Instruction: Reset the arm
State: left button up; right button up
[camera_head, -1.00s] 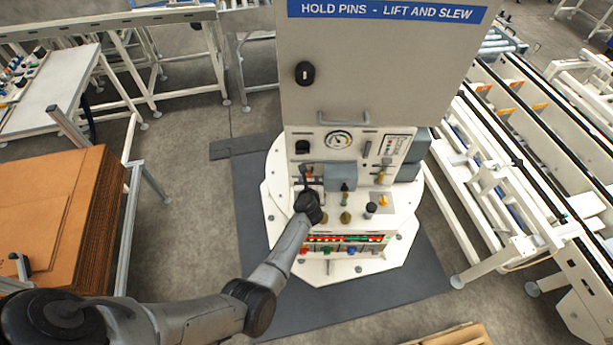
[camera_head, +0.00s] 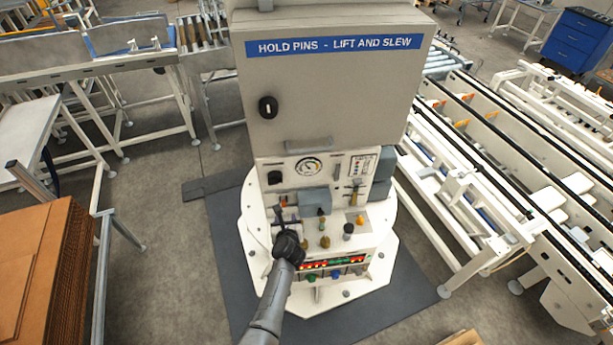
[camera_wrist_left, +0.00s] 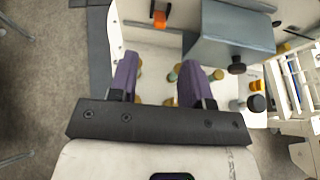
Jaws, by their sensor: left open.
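My left arm comes up from the bottom of the head view, and its gripper (camera_head: 285,222) is over the left part of the control desk (camera_head: 352,240). In the left wrist view the two purple fingers of my left gripper (camera_wrist_left: 157,75) stand wide apart, with nothing held between them. Several small yellow-brown knobs on the white desk show between and beside the fingers. A grey box (camera_wrist_left: 232,35) lies beyond the right finger. Contact between the fingers and the desk cannot be told. My right gripper is in neither view.
A tall cabinet (camera_head: 335,90) with a blue label rises behind the desk. Stacked brown cardboard (camera_head: 30,265) stands at the left, and white conveyors (camera_head: 500,165) run along the right. A dark mat (camera_head: 225,260) lies under the pedestal. Bare floor shows left of the mat.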

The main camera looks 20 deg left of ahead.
pick_arm(q)
jog(key=s+r+m+t+h, duration=0.3)
jog(key=r+m+t, duration=0.4)
jog(key=m, duration=0.5)
jog(key=s+d+r+m+g+h, duration=0.25)
jog(key=s+d+m+h, duration=0.75)
jog(key=m, duration=0.8)
jog(key=s+d+f+m+g+y, duration=0.1)
jog(key=s+f+m+g, duration=0.1)
jog(key=s+m+g, duration=0.4)
jog(key=s+d+f+m+g, duration=0.15)
jog(key=s+m, duration=0.25)
jog(key=s, duration=0.5)
jog(key=s+a+r+m+g+y, duration=0.1)
jog(key=s+a+m+g+y, duration=0.3)
jog(key=s, duration=0.8)
jog(key=shift+a+r+m+y, duration=0.2)
jog(key=shift+a+m+y, duration=0.1)
jog(key=shift+y, duration=0.1)
jog(key=shift+s+d, duration=0.1)
